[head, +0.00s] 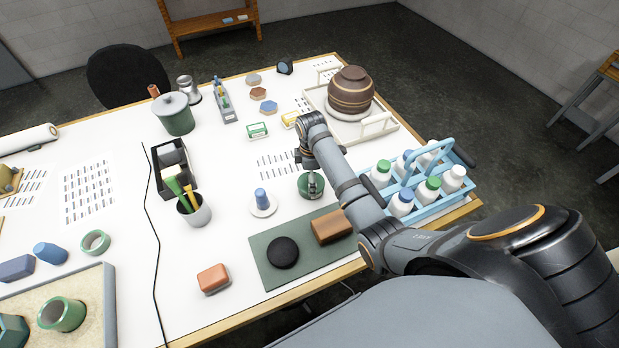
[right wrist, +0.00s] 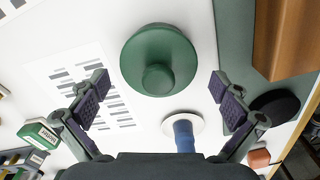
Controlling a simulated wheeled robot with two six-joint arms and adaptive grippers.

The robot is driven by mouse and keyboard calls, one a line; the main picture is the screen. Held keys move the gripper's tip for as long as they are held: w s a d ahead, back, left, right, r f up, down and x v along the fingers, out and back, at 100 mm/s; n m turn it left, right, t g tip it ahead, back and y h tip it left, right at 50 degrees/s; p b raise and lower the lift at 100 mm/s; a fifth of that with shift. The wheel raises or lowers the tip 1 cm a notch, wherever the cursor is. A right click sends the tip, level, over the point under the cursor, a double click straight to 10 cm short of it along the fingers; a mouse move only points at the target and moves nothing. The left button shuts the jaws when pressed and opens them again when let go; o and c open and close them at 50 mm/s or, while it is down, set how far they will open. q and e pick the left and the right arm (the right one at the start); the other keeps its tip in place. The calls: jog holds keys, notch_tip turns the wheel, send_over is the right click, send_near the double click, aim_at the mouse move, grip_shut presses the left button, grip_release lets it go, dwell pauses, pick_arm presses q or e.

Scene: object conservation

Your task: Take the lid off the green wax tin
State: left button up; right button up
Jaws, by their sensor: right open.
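The green wax tin (head: 311,190) stands on the white table, just behind the green mat. Its round green lid (right wrist: 140,52) with a knob (right wrist: 157,80) sits on top and hides most of the tin's body in the right wrist view. My right gripper (right wrist: 158,82) is open and empty, pointing down above the tin. Its fingers are apart on the left and right of the knob and do not appear to touch the lid. In the head view my right gripper (head: 306,160) and arm partly cover the tin. My left gripper is not in view.
A blue bottle carrier (head: 459,196) stands to the right. The green mat (head: 262,244) holds a black disc (head: 283,252) and a brown block (head: 331,226). A white saucer with a blue piece (head: 262,199) is left of the tin. A brown pot (head: 351,92) stands behind.

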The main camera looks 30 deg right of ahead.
jog(key=shift+w+f, duration=0.35)
jog(key=shift+w, duration=0.05)
jog(key=shift+s+d+r, duration=0.1)
jog(key=shift+s+r, duration=0.2)
jog(key=shift+s, duration=0.25)
jog(key=c, duration=0.6)
jog(key=shift+w+f, duration=0.1)
jog(key=shift+w, duration=0.05)
jog(key=c, duration=0.7)
jog(key=shift+s, duration=0.2)
jog(key=c, duration=0.5)
jog(key=shift+c, duration=1.3)
